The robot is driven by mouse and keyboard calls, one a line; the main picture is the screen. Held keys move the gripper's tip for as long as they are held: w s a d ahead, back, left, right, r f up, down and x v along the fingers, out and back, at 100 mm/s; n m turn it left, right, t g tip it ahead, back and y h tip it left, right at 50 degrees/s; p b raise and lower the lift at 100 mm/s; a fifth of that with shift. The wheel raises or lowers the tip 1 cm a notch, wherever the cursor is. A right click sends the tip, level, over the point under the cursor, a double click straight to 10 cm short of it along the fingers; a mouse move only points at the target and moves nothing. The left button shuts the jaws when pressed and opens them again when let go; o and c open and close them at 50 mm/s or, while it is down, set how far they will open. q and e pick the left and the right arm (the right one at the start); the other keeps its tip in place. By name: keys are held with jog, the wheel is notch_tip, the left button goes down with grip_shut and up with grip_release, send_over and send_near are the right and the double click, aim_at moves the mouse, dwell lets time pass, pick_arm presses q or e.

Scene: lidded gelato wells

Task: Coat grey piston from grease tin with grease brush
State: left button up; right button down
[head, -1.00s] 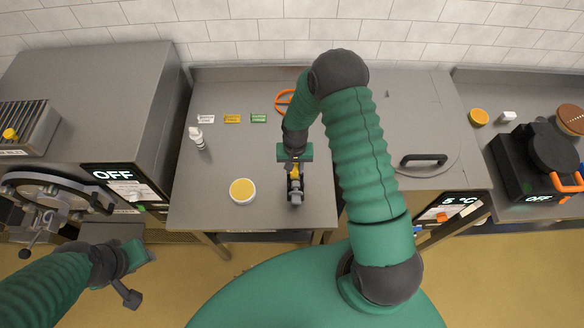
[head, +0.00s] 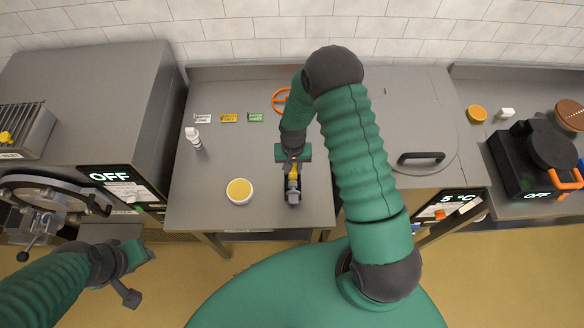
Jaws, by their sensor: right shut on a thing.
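The grease tin (head: 239,191) is a round white tin with a yellow top surface, standing on the grey table left of my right gripper. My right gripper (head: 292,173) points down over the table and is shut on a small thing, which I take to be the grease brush. A grey part, probably the grey piston (head: 293,197), shows just below the jaws with a yellow patch by it. Brush and piston are too small and overlapped to separate clearly, and I cannot tell whether they touch. My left gripper (head: 138,272) is at the lower left, away from the table; its jaws are unclear.
A white bottle (head: 193,138) stands at the table's left. A dark-handled lid (head: 421,158) is on the right counter, partly behind my arm. The table's left front is clear.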

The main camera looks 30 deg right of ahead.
jog(key=shift+s+a, duration=0.2)
jog(key=shift+s, duration=0.4)
jog(key=shift+s+a, duration=0.15)
jog(key=shift+s, duration=0.45)
jog(key=shift+w, duration=0.4)
jog(key=shift+w+d, duration=0.1)
jog(key=shift+w, duration=0.35)
jog(key=shift+w+d, duration=0.3)
jog(key=shift+w, duration=0.35)
jog(key=shift+s+a, duration=0.15)
jog(key=shift+s, duration=0.4)
jog(key=shift+s+a, duration=0.4)
jog(key=shift+s, duration=0.4)
jog(key=shift+w+d+f, duration=0.1)
jog(key=shift+w, duration=0.4)
jog(key=shift+w+d+b, duration=0.35)
jog(key=shift+w+b, duration=0.2)
jog(key=shift+w, duration=0.15)
